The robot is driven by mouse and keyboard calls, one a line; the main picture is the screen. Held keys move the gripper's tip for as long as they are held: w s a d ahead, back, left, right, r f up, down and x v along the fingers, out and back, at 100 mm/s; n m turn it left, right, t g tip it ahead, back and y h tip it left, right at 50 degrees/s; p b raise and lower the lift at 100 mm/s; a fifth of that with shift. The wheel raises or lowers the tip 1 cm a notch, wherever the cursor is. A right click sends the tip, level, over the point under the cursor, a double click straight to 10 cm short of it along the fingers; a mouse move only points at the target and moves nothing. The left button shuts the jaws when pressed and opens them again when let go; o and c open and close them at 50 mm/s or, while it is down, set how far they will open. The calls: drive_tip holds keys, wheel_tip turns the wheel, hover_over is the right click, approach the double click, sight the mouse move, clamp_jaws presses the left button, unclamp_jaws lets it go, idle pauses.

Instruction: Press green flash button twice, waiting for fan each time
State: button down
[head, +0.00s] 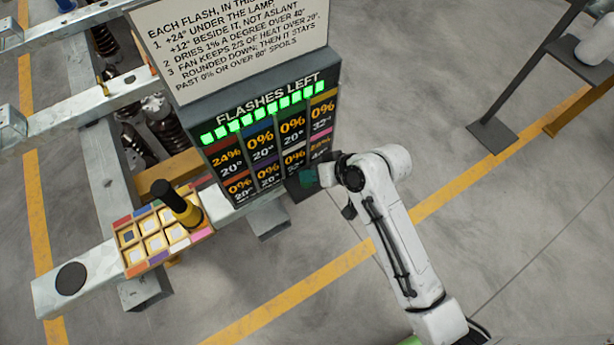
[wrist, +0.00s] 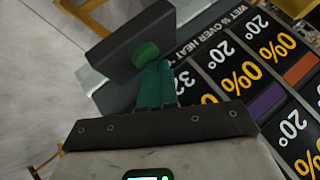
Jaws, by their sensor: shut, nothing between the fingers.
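The green flash button (wrist: 146,54) is a round knob on a dark box (wrist: 125,45) in the wrist view. My gripper (wrist: 155,68) is shut and empty, its teal fingers together with their tips right at the button's lower edge. I cannot tell whether they press it. In the head view my gripper (head: 312,176) is at the board's lower right corner, and the button is hidden. The board (head: 262,135) reads "FLASHES LEFT" above a row of several lit green squares. Below are coloured cells, with 24% and 20° at upper left and mostly 0% elsewhere. I cannot make out a fan.
A wooden tray (head: 131,272) with coloured edges and several pale pads sits on a metal beam (head: 105,262). A black disc (head: 71,278) lies on the beam. A sign (head: 235,40) with rules rises behind the board.

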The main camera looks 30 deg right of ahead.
drive_tip(key=shift+r+p, duration=1.05)
drive_tip(key=shift+p, duration=0.05)
drive_tip(key=shift+r, duration=0.1)
wheel_tip(320, 180, up, 6)
drive_tip(key=p, duration=0.6)
idle(0.4)
